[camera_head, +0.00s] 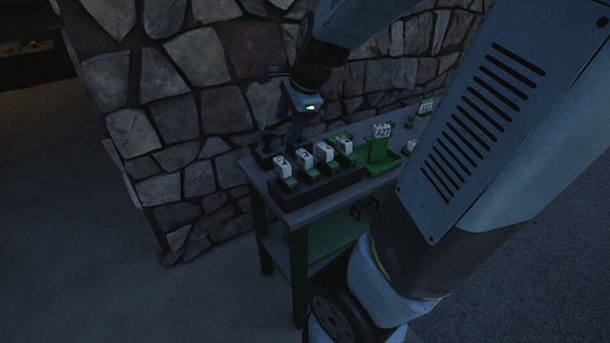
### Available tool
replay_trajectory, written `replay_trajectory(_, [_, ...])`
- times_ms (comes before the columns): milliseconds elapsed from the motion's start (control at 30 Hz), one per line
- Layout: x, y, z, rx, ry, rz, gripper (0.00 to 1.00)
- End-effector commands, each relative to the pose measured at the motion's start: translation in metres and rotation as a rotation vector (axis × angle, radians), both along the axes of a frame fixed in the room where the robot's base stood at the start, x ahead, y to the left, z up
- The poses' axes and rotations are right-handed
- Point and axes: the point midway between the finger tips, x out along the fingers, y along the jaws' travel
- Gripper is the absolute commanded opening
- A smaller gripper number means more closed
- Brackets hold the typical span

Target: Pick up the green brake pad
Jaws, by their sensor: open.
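Several small green pieces with white lettered blocks on top stand in a row on the table; one of these green pieces (311,174) shows near the row's middle. I cannot tell which green piece is the brake pad. My gripper (294,133) points down over the table's far left part, behind the row. It is open, and I see nothing held in it. Its fingertips are dark and hard to make out.
The row sits in a black rack (318,190) on a grey table (265,186) with green legs. A stone wall (185,120) stands close behind the table. My arm hides the table's right part. The floor at left is clear.

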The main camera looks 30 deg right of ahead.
Motion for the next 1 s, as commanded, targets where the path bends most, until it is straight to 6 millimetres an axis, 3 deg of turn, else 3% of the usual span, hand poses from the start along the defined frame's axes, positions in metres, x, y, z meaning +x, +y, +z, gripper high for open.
replay_trajectory(200, [0.038, -0.039, -0.041, 0.204, 0.091, -0.557, 0.64])
replay_trajectory(500, [0.065, -0.088, -0.082, 0.378, 0.116, -1.176, 0.64])
replay_trajectory(700, [0.07, -0.102, -0.092, 0.419, 0.106, -1.332, 0.64])
replay_trajectory(1000, [0.08, -0.105, -0.116, 0.423, 0.106, -1.347, 0.64])
